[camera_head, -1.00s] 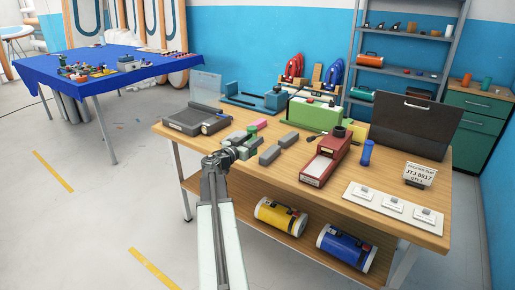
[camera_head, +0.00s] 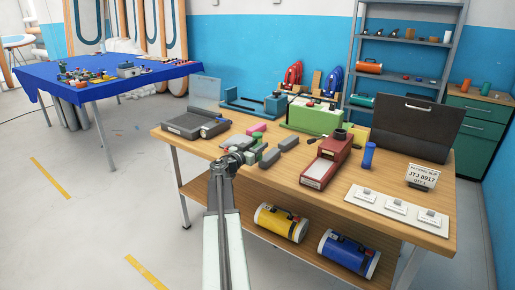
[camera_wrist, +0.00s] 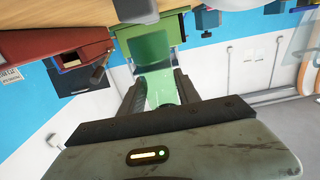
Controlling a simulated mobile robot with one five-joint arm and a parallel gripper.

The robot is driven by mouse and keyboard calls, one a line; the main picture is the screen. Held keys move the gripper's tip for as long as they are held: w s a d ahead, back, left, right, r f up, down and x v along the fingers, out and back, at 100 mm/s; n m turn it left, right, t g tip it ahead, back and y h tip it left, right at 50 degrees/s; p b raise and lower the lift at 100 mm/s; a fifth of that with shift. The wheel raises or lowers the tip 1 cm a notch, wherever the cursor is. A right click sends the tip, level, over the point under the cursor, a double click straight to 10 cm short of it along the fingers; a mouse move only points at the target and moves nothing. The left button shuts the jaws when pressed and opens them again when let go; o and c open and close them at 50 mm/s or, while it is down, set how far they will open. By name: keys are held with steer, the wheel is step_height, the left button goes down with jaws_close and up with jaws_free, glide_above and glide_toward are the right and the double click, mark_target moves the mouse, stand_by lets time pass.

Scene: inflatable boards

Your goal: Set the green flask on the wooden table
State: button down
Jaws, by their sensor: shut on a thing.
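My gripper (camera_head: 240,156) is shut on the green flask (camera_head: 258,152), near the left front part of the wooden table (camera_head: 395,238). In the wrist view, a pale green part of the flask (camera_wrist: 160,86) shows between the two fingers. The flask looks upright in the head view, but it is small and partly hidden by my gripper. I cannot tell whether its base touches the tabletop.
A black tray (camera_head: 186,124), a red box (camera_head: 322,168), a green machine (camera_head: 312,117) and a blue bottle (camera_head: 369,155) stand on the table. Bare wood shows in front of the blocks.

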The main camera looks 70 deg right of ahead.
steer(key=shift+f+b, duration=0.45)
steer(key=shift+f, duration=0.15)
steer(key=c, duration=0.9)
jaws_free()
steer(key=shift+o, duration=0.2)
steer(key=shift+r, duration=0.2)
steer(key=p+v, duration=0.1)
steer(key=v, duration=1.1)
steer(key=shift+r, duration=0.45)
